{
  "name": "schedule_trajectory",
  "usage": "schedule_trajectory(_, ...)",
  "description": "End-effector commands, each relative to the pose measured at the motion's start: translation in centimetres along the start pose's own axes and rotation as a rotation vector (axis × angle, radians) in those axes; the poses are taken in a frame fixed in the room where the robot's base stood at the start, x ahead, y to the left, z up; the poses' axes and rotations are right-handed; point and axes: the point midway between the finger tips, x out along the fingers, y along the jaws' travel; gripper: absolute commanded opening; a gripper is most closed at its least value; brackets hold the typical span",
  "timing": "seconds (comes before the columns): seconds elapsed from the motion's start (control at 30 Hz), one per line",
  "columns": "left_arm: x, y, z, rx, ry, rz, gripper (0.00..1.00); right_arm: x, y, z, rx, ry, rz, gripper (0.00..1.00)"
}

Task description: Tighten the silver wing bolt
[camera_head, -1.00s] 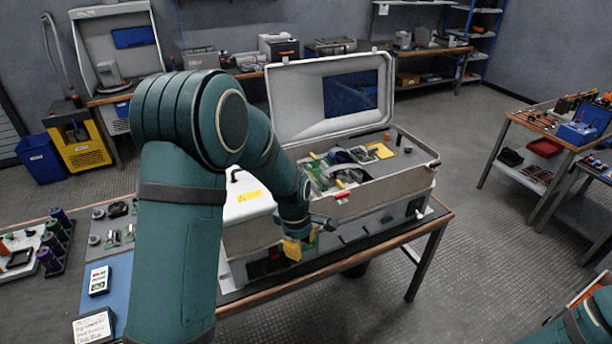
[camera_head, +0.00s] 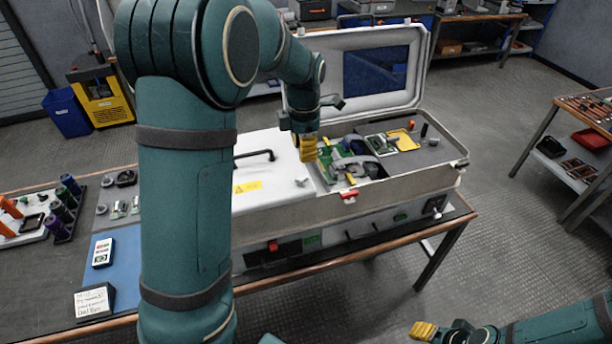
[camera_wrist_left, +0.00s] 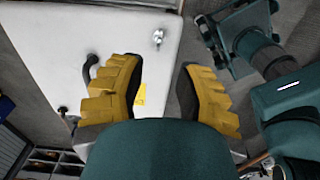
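A small silver wing bolt (camera_head: 302,182) stands on the white cover (camera_head: 270,200) near its right edge. It also shows in the left wrist view (camera_wrist_left: 158,37), upper middle, beyond the fingertips. My left gripper (camera_head: 307,147) hangs over the cover's right part, with yellow fingers pointing down. In the left wrist view its fingers (camera_wrist_left: 160,68) are spread apart with nothing between them, clear of the bolt. My right gripper (camera_head: 424,330) is low at the right, in front of the bench; only part shows, and its opening cannot be made out.
A black handle (camera_head: 254,156) rises from the cover left of the bolt. Right of it is an open bay with circuit boards (camera_head: 345,160) and a raised lid (camera_head: 375,70) behind. A small case (camera_head: 103,252) and a label stand (camera_head: 94,301) sit on the bench's left.

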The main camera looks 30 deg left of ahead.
Motion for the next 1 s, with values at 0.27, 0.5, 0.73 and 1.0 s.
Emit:
schedule_trajectory(0.27, 5.8, -0.1, -0.1, 0.0, 0.003, -0.003, 0.33, 0.7, 0.2, 0.1, 0.0, 0.0, 0.001, 0.47)
schedule_trajectory(0.5, 9.1, 0.0, -0.1, 0.001, 0.001, -0.001, 0.33, 1.1, 0.3, 0.1, 0.0, 0.001, 0.002, 0.47)
schedule_trajectory(0.73, 10.1, 0.0, 0.0, 0.001, -0.001, 0.0, 0.33, 1.2, 0.4, 0.1, 0.0, 0.001, 0.002, 0.47)
schedule_trajectory(1.0, 10.1, 0.0, 0.0, 0.002, -0.001, 0.0, 0.26, 1.2, 0.4, 0.1, 0.0, 0.0, 0.002, 0.47)
